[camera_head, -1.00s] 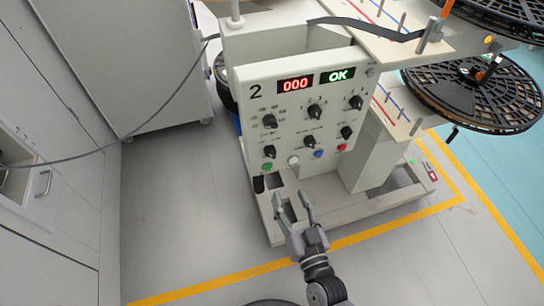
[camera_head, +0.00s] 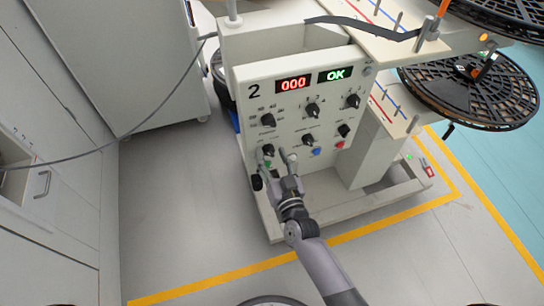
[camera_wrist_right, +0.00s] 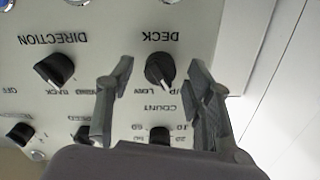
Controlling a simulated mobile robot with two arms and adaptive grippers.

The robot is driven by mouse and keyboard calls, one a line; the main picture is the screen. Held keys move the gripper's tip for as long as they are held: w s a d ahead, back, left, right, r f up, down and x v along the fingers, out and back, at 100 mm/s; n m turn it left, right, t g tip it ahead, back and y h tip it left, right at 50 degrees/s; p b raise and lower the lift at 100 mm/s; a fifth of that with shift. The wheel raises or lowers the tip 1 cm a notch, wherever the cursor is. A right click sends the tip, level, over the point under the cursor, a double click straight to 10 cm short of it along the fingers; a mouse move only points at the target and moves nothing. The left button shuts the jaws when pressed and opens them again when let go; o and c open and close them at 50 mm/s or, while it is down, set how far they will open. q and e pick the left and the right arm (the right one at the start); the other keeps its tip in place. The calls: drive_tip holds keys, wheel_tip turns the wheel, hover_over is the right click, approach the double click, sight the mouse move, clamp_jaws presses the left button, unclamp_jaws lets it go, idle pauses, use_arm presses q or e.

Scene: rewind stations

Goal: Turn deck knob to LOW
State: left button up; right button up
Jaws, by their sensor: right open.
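The deck knob (camera_head: 267,150) is a black knob at the lower left of the station 2 panel (camera_head: 330,105). In the right wrist view the deck knob (camera_wrist_right: 160,70) shows upside down under the DECK label. Its light pointer mark lies between LOW and the label beside it. My right gripper (camera_head: 274,163) is at the panel's lower left, in front of the knob. In the right wrist view my right gripper (camera_wrist_right: 160,72) is open, with one finger on each side of the knob and gaps to both. My left gripper is not in view.
The direction knob (camera_wrist_right: 56,71) and count knob (camera_wrist_right: 160,135) are close by. A black reel (camera_head: 470,92) stands at the right. The floor left of the station is clear.

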drive_tip(key=shift+c, duration=0.3)
clamp_jaws()
drive_tip(key=shift+m, duration=0.4)
drive_tip(key=m, duration=0.4)
drive_tip(key=shift+m+b, duration=0.4)
drive_tip(key=m+b, duration=0.1)
drive_tip(key=m, duration=0.5)
drive_tip(key=shift+m, duration=0.3)
